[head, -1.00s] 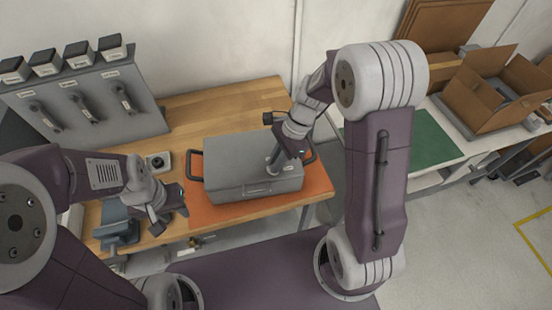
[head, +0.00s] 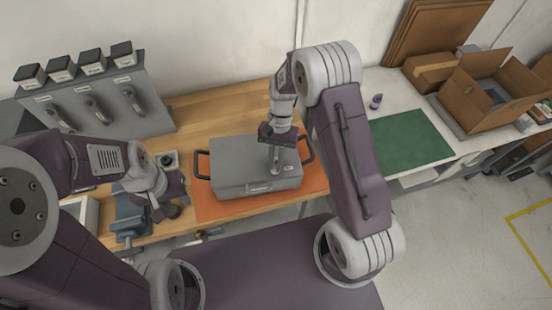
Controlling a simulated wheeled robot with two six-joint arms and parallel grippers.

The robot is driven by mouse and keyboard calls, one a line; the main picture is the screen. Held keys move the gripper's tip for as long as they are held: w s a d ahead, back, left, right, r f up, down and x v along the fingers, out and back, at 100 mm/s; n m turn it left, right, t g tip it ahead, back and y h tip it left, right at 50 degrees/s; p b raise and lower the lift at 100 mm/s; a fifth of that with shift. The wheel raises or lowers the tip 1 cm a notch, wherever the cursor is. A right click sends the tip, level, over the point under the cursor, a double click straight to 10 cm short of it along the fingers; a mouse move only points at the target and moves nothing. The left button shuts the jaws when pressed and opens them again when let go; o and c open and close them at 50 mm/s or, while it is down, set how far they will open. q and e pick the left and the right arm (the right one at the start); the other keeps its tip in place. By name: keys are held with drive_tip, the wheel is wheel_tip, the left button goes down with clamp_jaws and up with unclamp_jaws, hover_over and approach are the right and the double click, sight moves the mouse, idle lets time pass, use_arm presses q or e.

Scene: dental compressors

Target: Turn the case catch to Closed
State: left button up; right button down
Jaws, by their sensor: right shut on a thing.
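The grey case (head: 238,160) lies with its lid down on an orange mat on the wooden bench. The case catch (head: 276,158) is a light grey lever standing up from the right part of the lid, with a small label beside its base. My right gripper (head: 277,142) is above the lid and shut on the upper end of the catch, hiding its top. The label is too small to read, so I cannot tell the catch's setting. My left gripper (head: 172,205) is open and empty, left of the case and apart from it.
The orange mat (head: 212,209) shows around the case, whose black handles stick out at both sides. A grey panel with levers (head: 105,100) stands at the back left. A blue-grey vise (head: 130,212) is at the bench's left front. A green mat (head: 410,137) and open carton (head: 487,95) are right.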

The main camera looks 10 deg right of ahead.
drive_tip(key=shift+a+n+h+p, duration=0.1)
drive_tip(key=shift+n+h+p, duration=0.65)
drive_tip(key=shift+n, duration=1.35)
drive_tip(key=c, duration=1.4)
unclamp_jaws()
drive_tip(key=shift+c, duration=0.2)
drive_tip(key=b+v, duration=0.2)
drive_tip(key=v, duration=0.7)
drive_tip(key=shift+w+a, duration=0.1)
drive_tip(key=shift+w, duration=0.05)
